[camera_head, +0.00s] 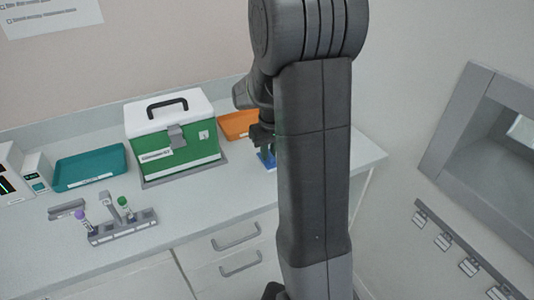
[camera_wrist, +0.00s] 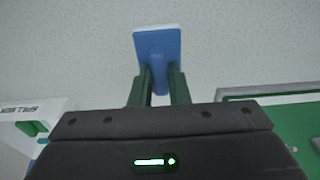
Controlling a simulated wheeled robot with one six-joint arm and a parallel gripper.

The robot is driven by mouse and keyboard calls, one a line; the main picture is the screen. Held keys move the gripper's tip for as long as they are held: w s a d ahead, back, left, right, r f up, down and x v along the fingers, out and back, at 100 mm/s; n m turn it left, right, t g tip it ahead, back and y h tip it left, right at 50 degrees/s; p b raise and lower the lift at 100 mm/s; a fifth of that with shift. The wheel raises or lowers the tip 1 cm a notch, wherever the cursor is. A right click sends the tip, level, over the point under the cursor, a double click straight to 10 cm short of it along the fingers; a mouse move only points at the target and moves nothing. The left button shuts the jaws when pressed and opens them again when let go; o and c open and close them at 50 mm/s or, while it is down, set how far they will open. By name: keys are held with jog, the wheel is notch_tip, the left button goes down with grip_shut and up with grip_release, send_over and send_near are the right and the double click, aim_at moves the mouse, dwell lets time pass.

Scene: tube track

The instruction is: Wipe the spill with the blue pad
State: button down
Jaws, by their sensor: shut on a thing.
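The blue pad (camera_wrist: 157,45) is a flat rectangle with a pale far edge, and a handle on it runs back between my fingers in the wrist view. My gripper (camera_wrist: 158,84) is shut on that handle with its two dark green fingers. In the head view my gripper (camera_head: 261,143) is low over the right part of the counter, with a bit of the blue pad (camera_head: 267,160) showing beneath it. My arm hides much of that area. I cannot tell whether the pad touches the counter. No spill is visible in either view.
A green and white box (camera_head: 172,140) stands left of my gripper, with an orange tray (camera_head: 236,124) behind. Further left are a teal tray (camera_head: 90,167) and a grey rack (camera_head: 123,226) with capped tubes. The counter (camera_head: 215,195) in front of the box is clear.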

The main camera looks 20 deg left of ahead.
jog(key=shift+r+p, duration=1.15)
jog(key=shift+r, duration=0.8)
